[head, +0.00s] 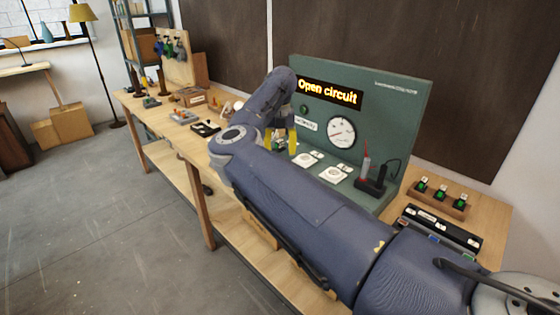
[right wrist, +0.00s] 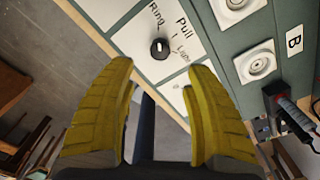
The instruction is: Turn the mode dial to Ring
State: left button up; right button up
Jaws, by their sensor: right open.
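The mode dial (right wrist: 160,48) is a small black round knob with a pale mark on a white panel (right wrist: 128,36) in the right wrist view. Handwritten labels, among them "Ring" and "Pull", stand around it; I cannot tell surely which one the mark points at. My right gripper (right wrist: 161,72) is open, its yellow fingers apart on either side of the dial's line and not touching it. In the head view my right gripper (head: 280,141) is in front of the green test board (head: 392,108), and my arm hides the dial. My left gripper is not in view.
The board's display (head: 329,92) reads "Open circuit", above a round gauge (head: 341,131). White sockets (head: 333,174) and a red probe (head: 366,168) are to the right of the gripper. A tray with green-marked pieces (head: 441,198) and a black case (head: 440,230) lie farther right.

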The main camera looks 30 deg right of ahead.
jog(key=shift+r, duration=1.5)
jog(key=shift+f, duration=0.1)
